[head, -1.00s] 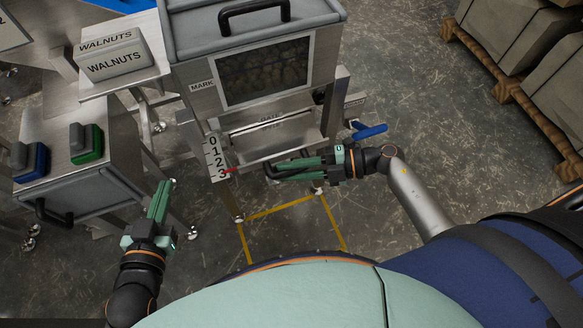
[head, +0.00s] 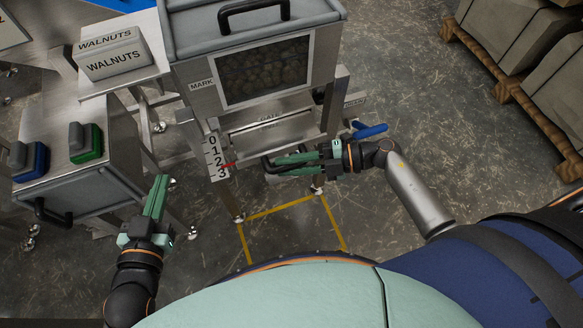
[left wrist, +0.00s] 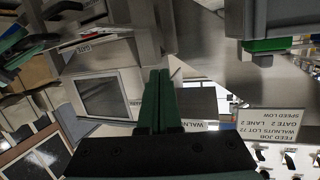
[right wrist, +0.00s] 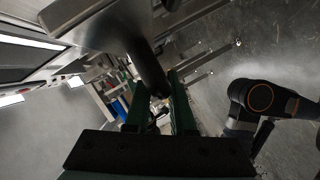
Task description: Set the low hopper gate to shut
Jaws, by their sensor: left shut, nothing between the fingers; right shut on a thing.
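The hopper (head: 190,75) stands at the centre of the head view, with walnuts behind its window. Its low gate (head: 290,140) is a metal plate under the window. A white scale (head: 213,150) marked 0 to 3 hangs at its left, and the red pointer (head: 230,164) is near 2. My right gripper (head: 275,160) is shut on the gate's black handle (right wrist: 148,68), which shows between its fingers in the right wrist view. The fingers partly hide the handle in the head view. My left gripper (head: 163,179) is shut and empty, apart from the hopper, at lower left.
A blue lever (head: 370,130) sits just beyond my right gripper. Yellow lines (head: 290,207) mark open floor below the hopper.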

